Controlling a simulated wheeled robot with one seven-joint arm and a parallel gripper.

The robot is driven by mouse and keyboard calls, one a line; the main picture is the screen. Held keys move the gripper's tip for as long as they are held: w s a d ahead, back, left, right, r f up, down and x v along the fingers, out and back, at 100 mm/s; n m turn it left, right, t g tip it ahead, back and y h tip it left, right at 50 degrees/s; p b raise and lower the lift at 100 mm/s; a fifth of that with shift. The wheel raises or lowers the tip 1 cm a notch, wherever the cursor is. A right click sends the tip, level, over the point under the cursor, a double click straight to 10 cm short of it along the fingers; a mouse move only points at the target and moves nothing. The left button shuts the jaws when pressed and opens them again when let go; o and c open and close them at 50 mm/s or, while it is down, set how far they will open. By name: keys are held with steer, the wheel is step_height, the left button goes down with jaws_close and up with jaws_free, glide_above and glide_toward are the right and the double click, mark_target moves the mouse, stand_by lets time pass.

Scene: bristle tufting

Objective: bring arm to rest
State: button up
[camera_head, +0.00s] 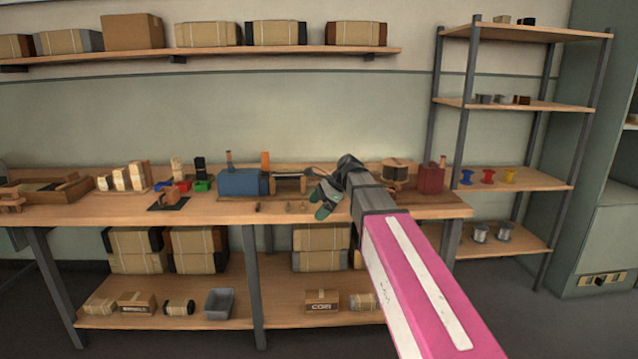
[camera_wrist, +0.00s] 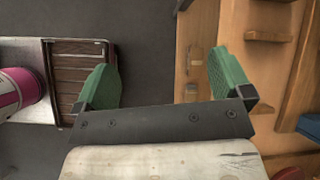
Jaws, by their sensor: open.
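My gripper (camera_head: 325,198) is at the end of my pink and white arm, over the front part of the wooden workbench (camera_head: 230,212) in the head view. In the wrist view its two green fingers (camera_wrist: 165,85) are wide apart with nothing between them. Past the fingers the wrist view shows dark floor and the bench edge with wooden pieces. Whether the fingers touch the bench cannot be told.
A blue box-shaped device (camera_head: 243,183) stands left of my gripper and a dark red canister (camera_head: 431,179) right of it. A shelf rack (camera_head: 520,182) with coloured spools stands at right. A wall shelf (camera_head: 230,54) holds parcels. The floor at right is clear.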

steer(key=s+d+f+n+h, duration=0.2)
steer(key=s+d+f+n, duration=0.2)
steer(key=f, duration=0.5)
steer(key=s+d+f+n+h, duration=0.2)
steer(key=s+d+f+n, duration=0.3)
steer(key=s+d+f, duration=0.3)
steer(key=s+d+f+n+h, duration=0.3)
steer(key=s+d+f+n, duration=0.2)
steer(key=f, duration=0.7)
steer(key=shift+s+d, duration=0.75)
steer(key=shift+d, duration=0.25)
